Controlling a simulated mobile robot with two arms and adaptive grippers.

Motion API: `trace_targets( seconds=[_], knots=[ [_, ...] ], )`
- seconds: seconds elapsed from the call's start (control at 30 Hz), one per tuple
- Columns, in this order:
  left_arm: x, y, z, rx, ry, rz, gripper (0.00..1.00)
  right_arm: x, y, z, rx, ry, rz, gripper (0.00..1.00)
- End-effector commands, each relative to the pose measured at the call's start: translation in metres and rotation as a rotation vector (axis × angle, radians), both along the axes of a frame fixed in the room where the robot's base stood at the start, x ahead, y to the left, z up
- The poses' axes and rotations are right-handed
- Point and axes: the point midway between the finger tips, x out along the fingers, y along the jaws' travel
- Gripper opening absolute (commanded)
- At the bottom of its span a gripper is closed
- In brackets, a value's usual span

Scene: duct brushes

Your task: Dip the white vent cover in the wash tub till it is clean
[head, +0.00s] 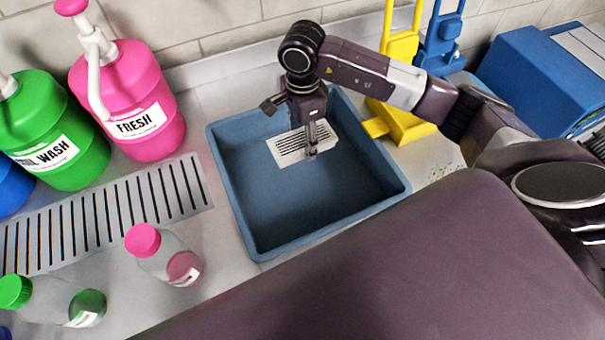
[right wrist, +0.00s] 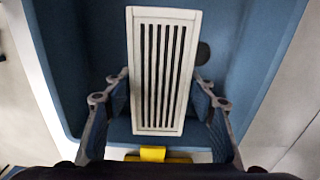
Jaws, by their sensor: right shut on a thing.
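The white vent cover (head: 289,147) is a small rectangular plate with dark slots, inside the blue wash tub (head: 300,215). My right gripper (head: 311,150) points down into the tub and is shut on the cover. In the right wrist view the cover (right wrist: 163,70) lies between the two fingers of the right gripper (right wrist: 160,108), its slots running lengthwise. Its frame looks off-white with no clear dirt patch. I cannot tell whether the cover touches the tub floor or how much liquid is there. My left gripper is not in view.
A yellow piece of equipment (head: 402,122) stands against the tub's right side, a blue one (head: 440,48) behind it. Pink (head: 135,95) and green (head: 62,140) pump jugs stand left, beyond a slotted drain (head: 110,212). Small pink-capped (head: 165,255) and green-capped (head: 55,300) bottles are nearer.

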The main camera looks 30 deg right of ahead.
Motion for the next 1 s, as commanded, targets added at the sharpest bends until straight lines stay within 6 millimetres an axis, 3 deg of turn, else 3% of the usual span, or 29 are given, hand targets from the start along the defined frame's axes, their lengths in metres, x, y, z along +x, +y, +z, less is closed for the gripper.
trace_targets(
  seconds=[0.37,0.8,1.0],
  knots=[
    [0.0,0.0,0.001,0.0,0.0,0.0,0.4,0.001,0.0,0.003,0.001,-0.002,0.0,0.3],
    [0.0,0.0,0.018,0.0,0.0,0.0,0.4,0.001,0.0,0.04,-0.001,-0.002,0.0,0.3],
    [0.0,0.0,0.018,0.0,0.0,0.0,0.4,0.0,0.0,0.041,0.0,-0.001,0.0,0.3]
  ],
)
